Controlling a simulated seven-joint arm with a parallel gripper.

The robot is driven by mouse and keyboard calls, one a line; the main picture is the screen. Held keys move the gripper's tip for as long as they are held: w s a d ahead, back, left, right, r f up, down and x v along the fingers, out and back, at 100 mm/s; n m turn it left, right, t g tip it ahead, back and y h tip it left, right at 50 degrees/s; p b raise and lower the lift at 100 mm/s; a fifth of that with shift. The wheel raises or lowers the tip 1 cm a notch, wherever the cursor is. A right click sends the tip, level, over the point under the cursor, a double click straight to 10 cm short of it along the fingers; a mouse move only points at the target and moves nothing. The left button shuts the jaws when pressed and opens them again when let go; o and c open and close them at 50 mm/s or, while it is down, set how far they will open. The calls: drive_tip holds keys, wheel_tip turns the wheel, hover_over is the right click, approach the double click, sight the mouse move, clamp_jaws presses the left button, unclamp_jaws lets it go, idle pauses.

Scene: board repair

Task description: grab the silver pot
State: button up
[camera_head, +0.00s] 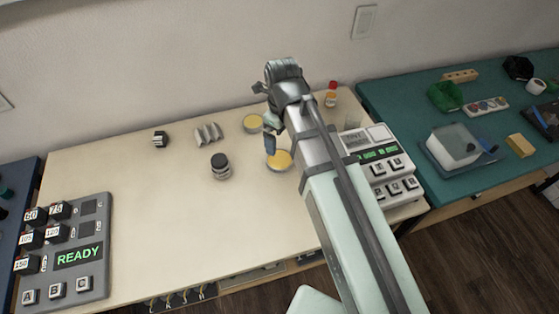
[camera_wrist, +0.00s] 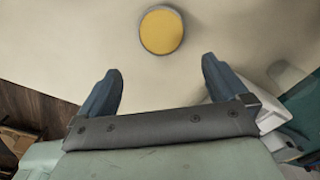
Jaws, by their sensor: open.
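Two shallow round pots with silver rims and yellow contents stand on the pale table: a farther pot (camera_head: 252,123) and a nearer pot (camera_head: 279,161). A small jar (camera_head: 221,169) with a dark lid and greyish body stands to their left. My gripper (camera_head: 269,141) is above the table beside the two pots. In the wrist view my gripper (camera_wrist: 162,85) has its two blue fingers wide apart with nothing between them. One round yellow-topped pot (camera_wrist: 162,30) lies ahead of the fingertips, roughly centred; I cannot tell which of the two it is.
A grey keypad device (camera_head: 381,165) stands right of my arm, with a clear glass (camera_head: 353,130) and red-capped bottle (camera_head: 331,95) behind. Grey ridged pieces (camera_head: 208,133) and a dark hex piece (camera_head: 160,139) lie back left.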

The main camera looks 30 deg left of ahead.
hover_over(281, 160)
drive_tip(key=f, duration=0.6)
drive_tip(key=shift+s+d+f, duration=0.15)
drive_tip(key=shift+s+d, duration=0.05)
drive_tip(key=shift+s, duration=0.05)
drive_tip(key=shift+w+a+f, duration=0.1)
drive_tip(key=shift+a+f, duration=0.05)
drive_tip(key=shift+f, duration=1.2)
drive_tip(key=shift+w+a+f, duration=0.1)
drive_tip(key=shift+f, duration=1.2)
drive_tip(key=c, duration=1)
